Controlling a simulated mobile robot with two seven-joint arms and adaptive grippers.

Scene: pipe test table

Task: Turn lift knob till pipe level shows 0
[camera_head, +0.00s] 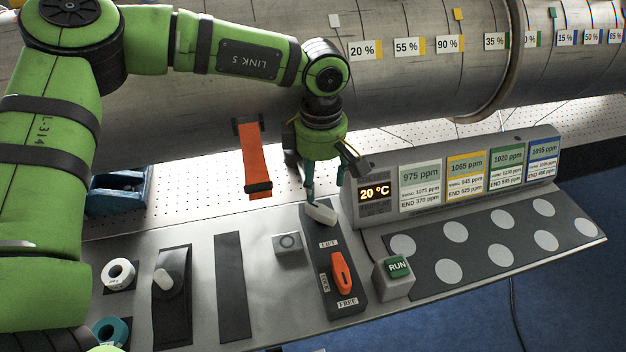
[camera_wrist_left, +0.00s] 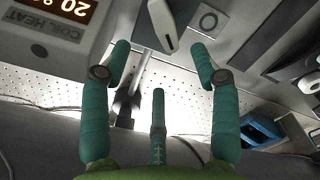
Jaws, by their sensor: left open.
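The lift knob, a white lever-like knob (camera_head: 321,213), sits at the top of a dark panel strip above a LIFT label (camera_head: 328,243). It shows at the top of the left wrist view (camera_wrist_left: 168,28). My left gripper (camera_head: 325,188) hangs just above and behind the knob with its teal fingers spread. In the left wrist view the open fingers (camera_wrist_left: 160,72) have nothing between them, and the knob lies beyond their tips. I cannot tell whether a finger touches it. The large grey pipe (camera_head: 420,85) carries percent labels; I cannot read a level of 0. My right gripper is not in view.
An orange switch (camera_head: 342,272) sits below the knob between LOCK and FREE labels. A green RUN button (camera_head: 397,267) and a 20 °C display (camera_head: 375,194) stand to the right. An orange handle (camera_head: 256,160) and a blue bin (camera_head: 119,190) are to the left.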

